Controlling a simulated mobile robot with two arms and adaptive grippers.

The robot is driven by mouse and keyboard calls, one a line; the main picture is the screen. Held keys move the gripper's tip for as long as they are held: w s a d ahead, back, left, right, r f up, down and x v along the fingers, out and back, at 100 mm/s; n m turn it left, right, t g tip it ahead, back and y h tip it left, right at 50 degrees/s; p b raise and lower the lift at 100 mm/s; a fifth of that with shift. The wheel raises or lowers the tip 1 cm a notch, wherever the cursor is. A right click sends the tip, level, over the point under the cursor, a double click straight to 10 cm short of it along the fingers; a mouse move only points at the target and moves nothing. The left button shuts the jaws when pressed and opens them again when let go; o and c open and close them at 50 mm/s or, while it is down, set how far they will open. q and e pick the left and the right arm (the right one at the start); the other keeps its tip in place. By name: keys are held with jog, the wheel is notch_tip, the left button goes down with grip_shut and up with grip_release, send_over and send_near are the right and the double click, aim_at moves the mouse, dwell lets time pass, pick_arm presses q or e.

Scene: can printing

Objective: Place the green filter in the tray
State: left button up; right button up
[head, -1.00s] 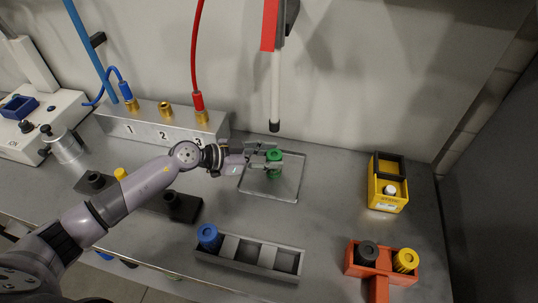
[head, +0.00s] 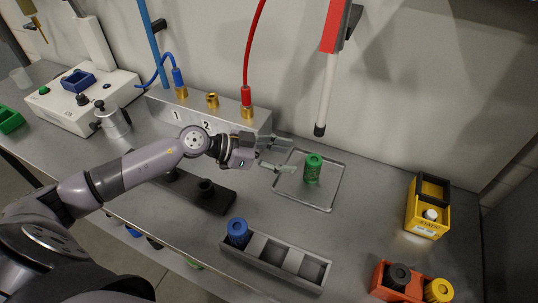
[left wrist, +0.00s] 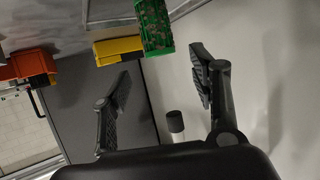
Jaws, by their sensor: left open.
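The green filter (head: 313,169) stands upright in the shallow metal tray (head: 325,199) on the bench. In the left wrist view the green filter (left wrist: 153,28) shows at the top, ahead of the fingers and between their directions. My left gripper (head: 282,155) is to the left of the filter in the head view, fingers spread and pointing at it, with a gap between them and the filter. It is empty. The fingers also show open in the left wrist view (left wrist: 165,85). My right gripper is not in view.
A grey three-slot holder (head: 272,258) with a blue filter (head: 238,231) is in front of the tray. A yellow box (head: 427,207) and an orange holder (head: 388,281) stand at right. A numbered metal block (head: 205,113) is behind the arm; a white rod (head: 327,95) hangs above the tray.

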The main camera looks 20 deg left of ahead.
pick_arm(q)
jog(key=shift+b+v, duration=0.4)
jog(key=shift+v, duration=1.85)
